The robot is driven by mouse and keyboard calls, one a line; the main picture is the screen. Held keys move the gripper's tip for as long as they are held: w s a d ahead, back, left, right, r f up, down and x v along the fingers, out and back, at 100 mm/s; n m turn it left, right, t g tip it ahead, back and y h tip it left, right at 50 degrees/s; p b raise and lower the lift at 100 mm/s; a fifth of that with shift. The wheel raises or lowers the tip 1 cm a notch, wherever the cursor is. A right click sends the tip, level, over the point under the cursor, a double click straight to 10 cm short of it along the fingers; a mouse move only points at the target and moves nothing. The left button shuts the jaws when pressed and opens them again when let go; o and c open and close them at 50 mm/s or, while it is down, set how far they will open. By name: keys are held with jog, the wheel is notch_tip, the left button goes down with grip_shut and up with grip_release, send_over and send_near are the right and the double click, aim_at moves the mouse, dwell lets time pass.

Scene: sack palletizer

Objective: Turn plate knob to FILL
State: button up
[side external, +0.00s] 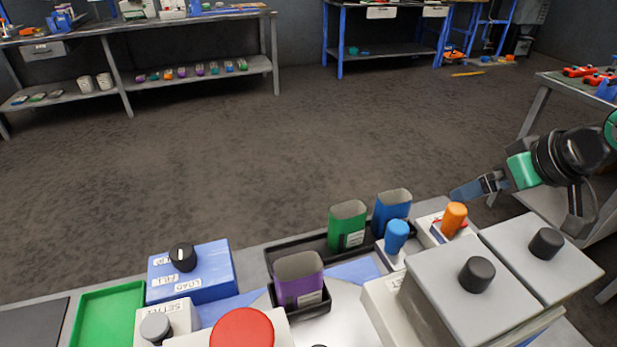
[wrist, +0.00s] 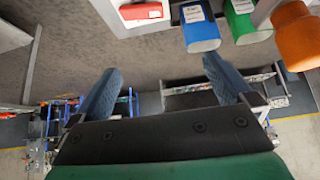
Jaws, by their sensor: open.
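A blue box (side external: 190,283) at the front left of the bench carries a black knob (side external: 183,257) with a white pointer mark. Small white labels lie around it; the print is too small to read surely. A grey knob (side external: 155,327) sits on a white box in front of it. I cannot tell for sure which is the plate knob. My gripper (side external: 473,188) is at the right, above the bench's back edge, far from both knobs. In the wrist view my gripper (wrist: 162,68) has its two blue fingers apart with nothing between them. Neither knob shows clearly there.
Purple (side external: 299,279), green (side external: 347,225) and blue (side external: 393,209) bins stand mid-bench. A blue peg (side external: 396,236), an orange peg (side external: 454,218) and grey boxes with black knobs (side external: 477,274) stand right. A red button (side external: 242,331) and green tray (side external: 108,314) are at front.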

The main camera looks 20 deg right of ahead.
jog(key=shift+s+d+f, duration=0.25)
jog(key=shift+f, duration=0.1)
jog(key=shift+c, duration=0.2)
